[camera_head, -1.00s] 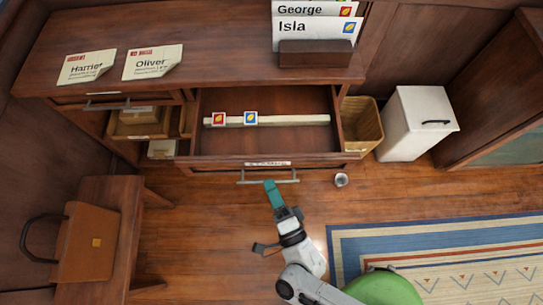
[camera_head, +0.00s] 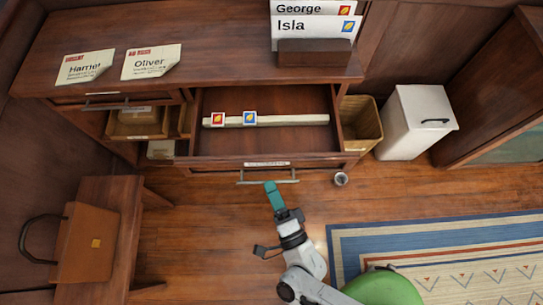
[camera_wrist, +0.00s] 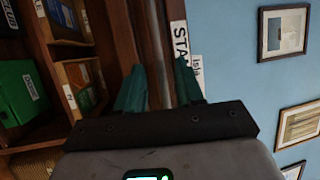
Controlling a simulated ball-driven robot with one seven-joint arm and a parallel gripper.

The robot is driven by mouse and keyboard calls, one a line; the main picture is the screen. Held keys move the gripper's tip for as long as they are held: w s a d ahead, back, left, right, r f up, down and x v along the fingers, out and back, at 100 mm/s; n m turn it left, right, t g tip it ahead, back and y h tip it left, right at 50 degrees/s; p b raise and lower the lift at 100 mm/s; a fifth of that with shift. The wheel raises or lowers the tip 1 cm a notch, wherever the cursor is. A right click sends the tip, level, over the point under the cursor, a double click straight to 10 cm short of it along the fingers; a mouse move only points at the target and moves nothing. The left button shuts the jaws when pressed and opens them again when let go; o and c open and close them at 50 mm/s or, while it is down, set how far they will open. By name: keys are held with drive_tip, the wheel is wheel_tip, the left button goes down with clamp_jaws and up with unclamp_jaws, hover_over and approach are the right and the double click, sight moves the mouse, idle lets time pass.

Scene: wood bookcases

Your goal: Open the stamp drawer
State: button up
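The stamp drawer (camera_head: 290,140) is pulled out from the wooden desk, its inside in view. Its front carries a white label (camera_head: 266,163), which reads "STA..." in the wrist view (camera_wrist: 179,38). A white strip (camera_head: 285,120) inside bears a red stamp (camera_head: 218,118) and a blue stamp (camera_head: 250,117). The metal bar handle (camera_head: 250,182) runs along the drawer front. My gripper (camera_head: 271,187) is at the handle. In the wrist view, its teal fingers (camera_wrist: 160,85) stand apart, with the handle bar (camera_wrist: 153,35) between them and gaps showing beside it.
Another handled drawer (camera_head: 105,103) is at the left, above small boxes. Envelopes for Harriet (camera_head: 85,67) and Oliver (camera_head: 151,62) lie on the desktop. A wooden bin (camera_head: 361,122), a white bin (camera_head: 419,120) and a small metal cup (camera_head: 341,179) stand to the right. A bag sits on a bench (camera_head: 125,225).

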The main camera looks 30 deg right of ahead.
drive_tip(key=b+v, duration=0.2)
drive_tip(key=v, duration=0.8)
drive_tip(key=shift+s, duration=0.15)
drive_tip(key=shift+s+f, duration=0.1)
drive_tip(key=shift+f, duration=0.05)
